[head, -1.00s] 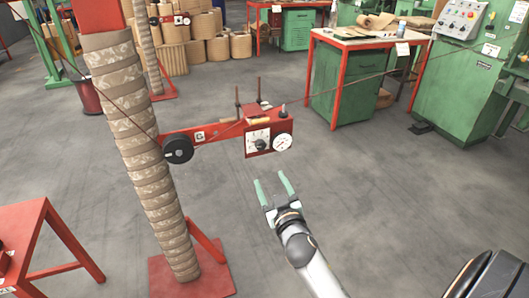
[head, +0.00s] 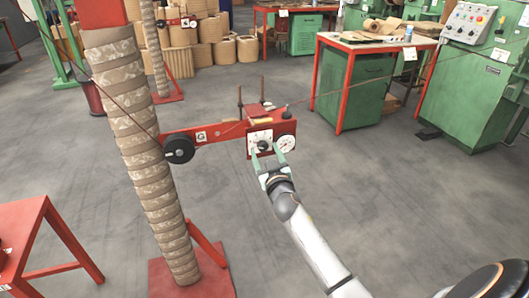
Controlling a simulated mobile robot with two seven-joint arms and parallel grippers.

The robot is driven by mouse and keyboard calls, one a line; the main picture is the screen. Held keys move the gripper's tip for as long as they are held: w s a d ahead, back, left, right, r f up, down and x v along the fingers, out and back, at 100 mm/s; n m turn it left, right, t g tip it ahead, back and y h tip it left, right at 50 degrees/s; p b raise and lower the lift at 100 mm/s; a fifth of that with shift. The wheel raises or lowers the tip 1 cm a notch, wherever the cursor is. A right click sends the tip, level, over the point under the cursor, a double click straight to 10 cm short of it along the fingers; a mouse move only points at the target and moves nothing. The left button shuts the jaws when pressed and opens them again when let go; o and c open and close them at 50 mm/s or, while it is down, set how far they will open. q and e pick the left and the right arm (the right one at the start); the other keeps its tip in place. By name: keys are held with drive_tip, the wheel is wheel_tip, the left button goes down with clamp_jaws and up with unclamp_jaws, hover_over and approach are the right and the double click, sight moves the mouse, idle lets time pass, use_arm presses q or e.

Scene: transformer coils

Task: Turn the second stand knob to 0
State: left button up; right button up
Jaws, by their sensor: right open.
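A red stand box (head: 262,108) sits at the end of a red arm (head: 215,132) that reaches out from the wrapped stand column (head: 150,170). On its front is a white dial plate with a dark knob (head: 262,145), and a round white gauge (head: 286,143) is to the right of it. My right gripper (head: 267,152) has its green fingers open, pointing up at the box front. The fingertips overlap the lower part of the knob plate and the gauge. I cannot tell whether they touch the knob, and the knob's setting is too small to read. My left gripper is not in view.
A black round wheel (head: 178,149) is on the red arm. A red table (head: 30,235) stands at lower left. A red-legged workbench (head: 375,42) and a green machine (head: 470,80) stand at the right. Open grey floor lies around the stand.

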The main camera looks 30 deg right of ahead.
drive_tip(key=shift+x, duration=0.85)
clamp_jaws()
